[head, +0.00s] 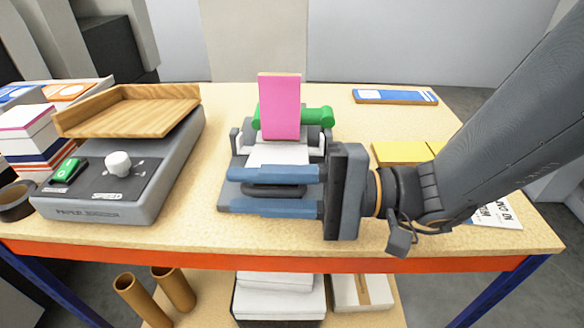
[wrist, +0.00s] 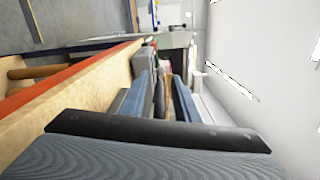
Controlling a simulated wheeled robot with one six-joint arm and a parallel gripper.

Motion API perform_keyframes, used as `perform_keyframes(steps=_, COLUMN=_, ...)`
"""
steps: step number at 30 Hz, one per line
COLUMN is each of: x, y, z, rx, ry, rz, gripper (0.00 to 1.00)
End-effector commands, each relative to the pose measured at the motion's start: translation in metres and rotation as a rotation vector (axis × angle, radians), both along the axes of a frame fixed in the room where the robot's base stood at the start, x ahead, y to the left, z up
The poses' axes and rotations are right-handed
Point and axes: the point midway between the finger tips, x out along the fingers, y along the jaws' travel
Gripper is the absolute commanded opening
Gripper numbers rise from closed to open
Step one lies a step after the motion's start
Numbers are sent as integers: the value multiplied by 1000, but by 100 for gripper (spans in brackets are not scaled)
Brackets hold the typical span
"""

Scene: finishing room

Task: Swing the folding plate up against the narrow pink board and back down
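The narrow pink board (head: 280,108) stands upright at the middle of the table, in front of a green roller-like part (head: 318,116). A grey device (head: 237,145) with a white sheet or pad (head: 278,154) is at its foot. The folding plate (head: 232,190) appears to be the grey plate lying low in front, with a black bar handle (head: 274,190). My gripper (head: 230,190) reaches in from the right; its blue fingers are apart, one on either side of the handle in the picture. Contact cannot be made out. The wrist view shows the fingers (wrist: 158,100) apart.
A grey paper jogger (head: 120,205) with a wooden tray (head: 130,110) stands left, beside stacked paper. A blue-and-white pad (head: 395,97) and yellow sheets (head: 400,152) lie right. The table's orange front edge (head: 190,255) is close; boxes sit on the shelf below.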

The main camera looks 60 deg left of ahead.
Motion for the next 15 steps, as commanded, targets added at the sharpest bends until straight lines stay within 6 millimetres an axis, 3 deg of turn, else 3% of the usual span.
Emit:
perform_keyframes(steps=9, x=44, y=-28, z=-1, rx=1, ry=0, rz=-4, gripper=29)
perform_keyframes(steps=15, x=58, y=-38, z=-1, rx=0, ry=0, rz=-2, gripper=29)
